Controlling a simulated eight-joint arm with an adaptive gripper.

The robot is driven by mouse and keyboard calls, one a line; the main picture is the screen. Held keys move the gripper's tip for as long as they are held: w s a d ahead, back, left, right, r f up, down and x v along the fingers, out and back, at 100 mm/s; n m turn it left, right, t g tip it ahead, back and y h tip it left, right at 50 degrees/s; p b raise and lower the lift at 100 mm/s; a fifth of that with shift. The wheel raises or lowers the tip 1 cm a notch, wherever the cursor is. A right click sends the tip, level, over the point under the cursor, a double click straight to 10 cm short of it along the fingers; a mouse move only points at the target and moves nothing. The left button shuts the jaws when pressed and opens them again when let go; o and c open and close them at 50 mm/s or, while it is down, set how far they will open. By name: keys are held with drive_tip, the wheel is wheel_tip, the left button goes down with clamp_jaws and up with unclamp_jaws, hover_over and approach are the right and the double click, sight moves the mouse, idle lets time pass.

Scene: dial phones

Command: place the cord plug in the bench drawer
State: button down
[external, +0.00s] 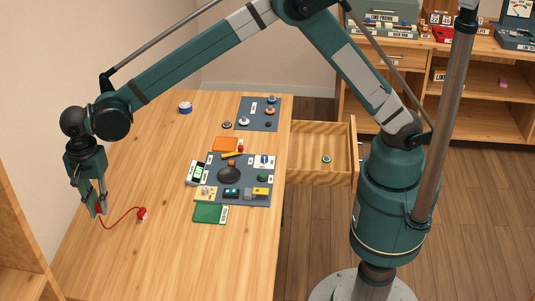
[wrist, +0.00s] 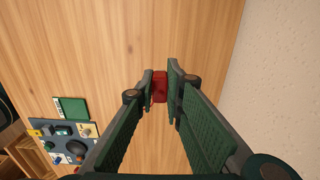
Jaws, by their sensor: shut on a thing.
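My gripper (external: 97,209) is over the left part of the bench, low, pointing down. In the wrist view its fingertips (wrist: 160,87) are closed on a red block, the cord plug (wrist: 160,80). A thin red cord (external: 121,217) runs from the gripper to a second red end piece (external: 142,214) lying on the bench to the right. The fingers mostly hide the held plug in the external view. The bench drawer (external: 319,180) is pulled open at the right side of the bench, far from my gripper.
Between gripper and drawer, a dark mat (external: 213,172) holds several small parts; a green mat (external: 210,213) lies beside it. A second dark mat (external: 258,121) and a blue roll (external: 185,107) are farther back. The bench (external: 155,260) is clear in front.

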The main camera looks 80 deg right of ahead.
drive_tip(key=s+d+r+m+b, duration=0.1)
drive_tip(key=s+d+m, duration=0.3)
drive_tip(key=d, duration=1.2)
drive_tip(key=s+d+r+m+b, duration=0.15)
drive_tip(key=s+d, duration=0.55)
drive_tip(key=d, duration=0.9)
drive_tip(key=s+d+r+m+b, duration=0.1)
drive_tip(key=s+d+m, duration=0.3)
drive_tip(key=d, duration=1.2)
drive_tip(key=s+d+m+b, duration=0.1)
drive_tip(key=s+d+m, duration=0.1)
drive_tip(key=s+d, duration=0.65)
drive_tip(key=s+d+m+b, duration=0.1)
drive_tip(key=s+d, duration=0.5)
drive_tip(key=s, duration=0.5)
drive_tip(key=s+d+f+m+b, duration=0.1)
drive_tip(key=s+d+f+m, duration=0.2)
drive_tip(key=s, duration=0.9)
drive_tip(key=s+d+f+m+b, duration=0.1)
drive_tip(key=s+d+f+m, duration=0.15)
drive_tip(key=s, duration=0.95)
wheel_tip(320, 180, down, 17)
drive_tip(key=shift+w+d+f, duration=0.15)
drive_tip(key=shift+w+d, duration=0.1)
drive_tip(key=shift+w, duration=0.1)
drive_tip(key=shift+f, duration=0.1)
